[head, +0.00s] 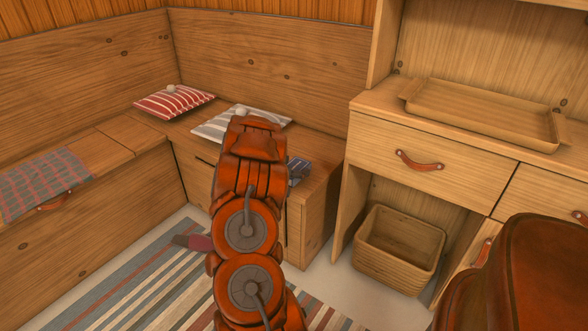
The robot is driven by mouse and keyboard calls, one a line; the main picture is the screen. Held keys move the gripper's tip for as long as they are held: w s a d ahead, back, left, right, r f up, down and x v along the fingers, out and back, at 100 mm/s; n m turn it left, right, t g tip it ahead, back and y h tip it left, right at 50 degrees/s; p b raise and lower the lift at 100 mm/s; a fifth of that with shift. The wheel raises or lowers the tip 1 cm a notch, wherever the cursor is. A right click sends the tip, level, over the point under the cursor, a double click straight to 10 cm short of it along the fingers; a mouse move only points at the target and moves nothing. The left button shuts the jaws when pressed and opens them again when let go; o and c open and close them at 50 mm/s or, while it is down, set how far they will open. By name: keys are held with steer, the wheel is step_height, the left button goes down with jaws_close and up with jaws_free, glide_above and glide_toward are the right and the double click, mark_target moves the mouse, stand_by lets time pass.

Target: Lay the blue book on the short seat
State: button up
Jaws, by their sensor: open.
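The short seat (318,190) is the wooden bench section along the back wall, ending beside the cabinet. A dark blue item with pale marks (298,170), which looks like the blue book, shows at the right edge of my arm, over the short seat's top. Most of it is hidden behind my arm, so I cannot tell whether it rests on the seat or is held. My gripper is hidden behind my own arm, which stands in front of the short seat.
A red striped cushion (170,102) and a grey striped cushion (215,124) lie on the bench. A plaid cloth (45,184) drapes the long seat. A dark red item (193,242) is low by the rug (130,290). Right: a tray (480,108) on the cabinet, a basket (398,250) below.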

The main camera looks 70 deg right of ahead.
steer(key=shift+a+r, duration=0.1)
steer(key=shift+r, duration=0.1)
steer(key=p+v, duration=0.4)
steer(key=v, duration=0.8)
steer(key=w+a+r+n+t+y, duration=0.2)
steer(key=w+a+n+t, duration=0.15)
steer(key=w+a, duration=0.5)
steer(key=w+a+r+n+t+y, duration=0.25)
steer(key=w+a+t, duration=0.25)
steer(key=w, duration=0.7)
steer(key=w+a+r+n+t+y, duration=0.1)
steer(key=w+a+r+n+y, duration=0.1)
steer(key=a, duration=0.6)
steer(key=w+a+r+n+t+y, duration=0.1)
steer(key=w+a+y, duration=0.1)
steer(key=a, duration=0.6)
steer(key=w+a+r+n+t+y, duration=0.1)
steer(key=w+a+r+n+y, duration=0.15)
steer(key=a, duration=0.45)
steer(key=s+a+n+g+y, duration=0.5)
steer(key=s+a+n, duration=0.1)
steer(key=s+a, duration=1.25)
steer(key=s+r+n+g+h, duration=0.2)
steer(key=s+g, duration=0.5)
steer(key=s, duration=1.6)
steer(key=shift+s+a+n+h, duration=0.25)
steer(key=shift+n+h, duration=0.15)
steer(key=shift+n, duration=0.15)
